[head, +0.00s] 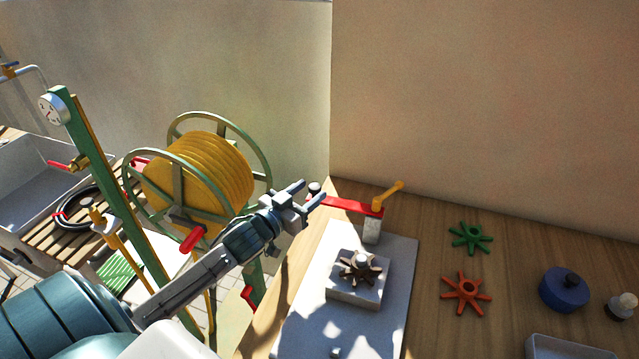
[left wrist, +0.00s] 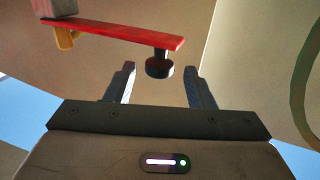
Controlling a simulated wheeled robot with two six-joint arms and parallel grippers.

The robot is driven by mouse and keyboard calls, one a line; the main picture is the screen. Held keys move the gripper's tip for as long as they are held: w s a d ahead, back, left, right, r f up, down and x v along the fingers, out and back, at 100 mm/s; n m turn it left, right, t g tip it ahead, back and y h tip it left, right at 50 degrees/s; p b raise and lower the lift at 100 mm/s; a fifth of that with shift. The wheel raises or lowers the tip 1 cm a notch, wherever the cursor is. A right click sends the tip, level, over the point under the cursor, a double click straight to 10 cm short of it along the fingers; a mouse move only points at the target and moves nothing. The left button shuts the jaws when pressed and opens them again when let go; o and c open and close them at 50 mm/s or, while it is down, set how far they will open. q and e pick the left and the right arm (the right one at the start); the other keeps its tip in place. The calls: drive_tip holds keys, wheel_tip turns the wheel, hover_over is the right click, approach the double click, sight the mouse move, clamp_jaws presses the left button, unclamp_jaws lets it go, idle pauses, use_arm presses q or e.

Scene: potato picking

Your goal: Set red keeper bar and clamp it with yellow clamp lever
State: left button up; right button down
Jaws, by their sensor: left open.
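The red keeper bar (head: 348,204) runs from a grey post (head: 371,228) on the right to its free end at the left, where a dark round knob (head: 315,188) sits. It also shows in the left wrist view (left wrist: 120,33), with the knob (left wrist: 159,68) between my fingertips. The yellow clamp lever (head: 388,195) stands tilted up at the post end; part of it shows in the left wrist view (left wrist: 64,39). My left gripper (head: 311,194) is open around the knob's end of the bar, with gaps on both sides in the wrist view. My right gripper is not in view.
A grey base plate (head: 387,325) on the wooden table carries a block (head: 345,290) with a brown star-shaped part (head: 360,268). Green (head: 470,238) and orange (head: 467,293) star wheels and a blue round pot (head: 564,289) lie to the right. A yellow hose reel (head: 200,172) stands left.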

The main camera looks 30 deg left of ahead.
sight(319, 185)
use_arm(q)
drive_tip(key=w, duration=0.3)
drive_tip(key=shift+w+d, duration=0.3)
drive_tip(key=shift+w, duration=0.55)
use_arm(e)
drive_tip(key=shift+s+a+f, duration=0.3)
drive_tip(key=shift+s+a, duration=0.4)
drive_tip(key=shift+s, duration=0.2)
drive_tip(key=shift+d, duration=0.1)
use_arm(q)
clamp_jaws()
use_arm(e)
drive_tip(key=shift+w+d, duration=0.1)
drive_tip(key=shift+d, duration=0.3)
